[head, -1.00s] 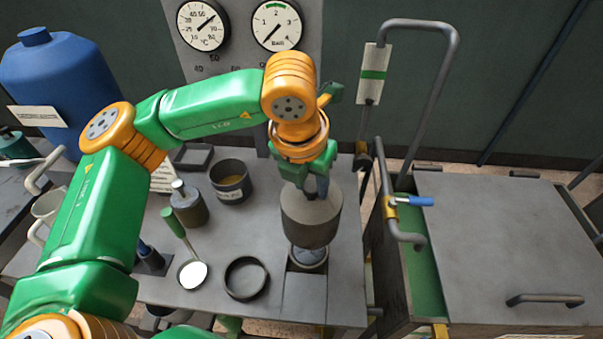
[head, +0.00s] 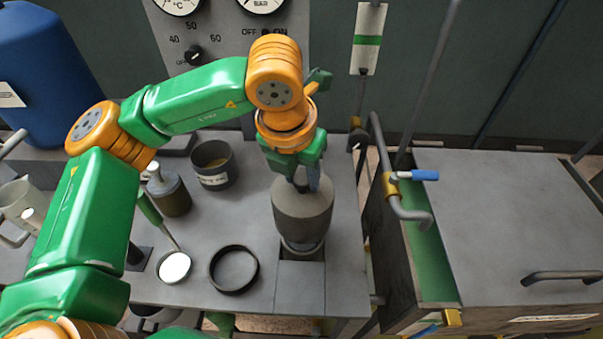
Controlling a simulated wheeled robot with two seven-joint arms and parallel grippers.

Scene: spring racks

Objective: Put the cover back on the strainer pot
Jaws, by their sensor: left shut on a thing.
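The cover (head: 302,215) is a grey cylinder with a sloping top, held upright in the head view right of centre. My left gripper (head: 306,186) points down and is shut on the top of the cover; its fingers hide the grip point. The strainer pot (head: 303,250) stands directly below the cover at the bench's right part. Only a thin silvery and dark band of it shows under the cover's lower edge. I cannot tell whether the cover touches the pot. My right gripper is not in view.
On the grey bench (head: 245,300) stand a dark open ring (head: 234,288), a round mirror with a green handle (head: 174,267), a dark cup (head: 212,178) and a grey jar (head: 170,195). A bent pipe with a blue-handled valve (head: 418,175) and a large box (head: 510,220) stand to the right.

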